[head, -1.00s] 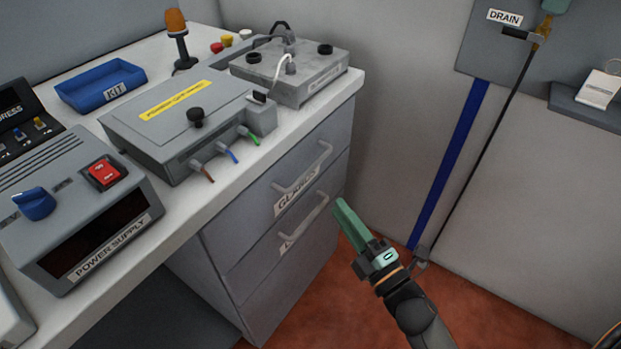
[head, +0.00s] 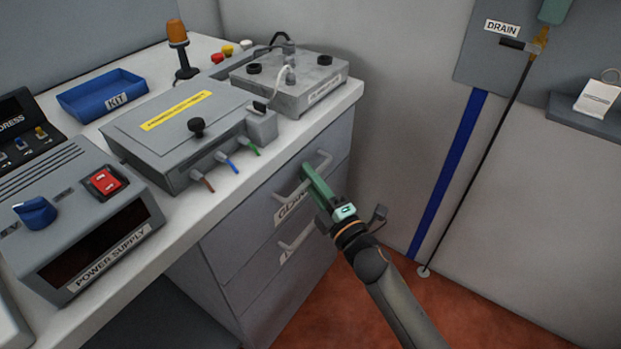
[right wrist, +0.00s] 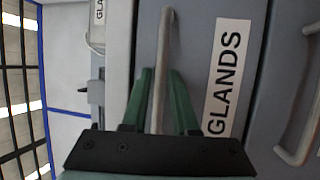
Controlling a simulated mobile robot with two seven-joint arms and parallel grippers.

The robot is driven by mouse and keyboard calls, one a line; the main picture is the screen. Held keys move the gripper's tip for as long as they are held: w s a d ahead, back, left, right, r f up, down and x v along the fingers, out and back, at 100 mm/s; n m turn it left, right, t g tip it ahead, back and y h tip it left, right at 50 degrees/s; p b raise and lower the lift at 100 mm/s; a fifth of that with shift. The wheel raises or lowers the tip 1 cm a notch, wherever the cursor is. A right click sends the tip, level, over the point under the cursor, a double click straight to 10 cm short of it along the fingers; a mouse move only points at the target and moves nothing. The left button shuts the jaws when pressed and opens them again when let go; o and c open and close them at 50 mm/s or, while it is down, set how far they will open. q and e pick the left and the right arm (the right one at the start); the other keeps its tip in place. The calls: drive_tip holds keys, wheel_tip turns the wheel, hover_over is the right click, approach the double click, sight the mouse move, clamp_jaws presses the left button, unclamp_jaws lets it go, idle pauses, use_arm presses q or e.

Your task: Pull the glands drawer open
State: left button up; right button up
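The glands drawer (head: 262,201) is the top drawer of the grey cabinet under the bench, and its front looks flush and shut. Its white label (head: 287,208) is partly hidden by my right gripper in the head view; the label (right wrist: 222,78) reads GLANDS in the right wrist view. My right gripper (head: 309,174) is at the drawer's bar handle (head: 293,188). In the right wrist view the handle (right wrist: 162,62) runs between the two green fingers (right wrist: 161,76), with a small gap visible beside it, so the gripper looks open around it. My left gripper is out of view.
A lower drawer with its own handle (head: 303,236) sits just below my right gripper. On the bench above stand a grey enclosure (head: 165,140), a power supply (head: 75,215) and a blue kit tray (head: 85,98). The floor (head: 330,310) before the cabinet is clear.

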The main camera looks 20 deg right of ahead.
clamp_jaws()
idle(1.4)
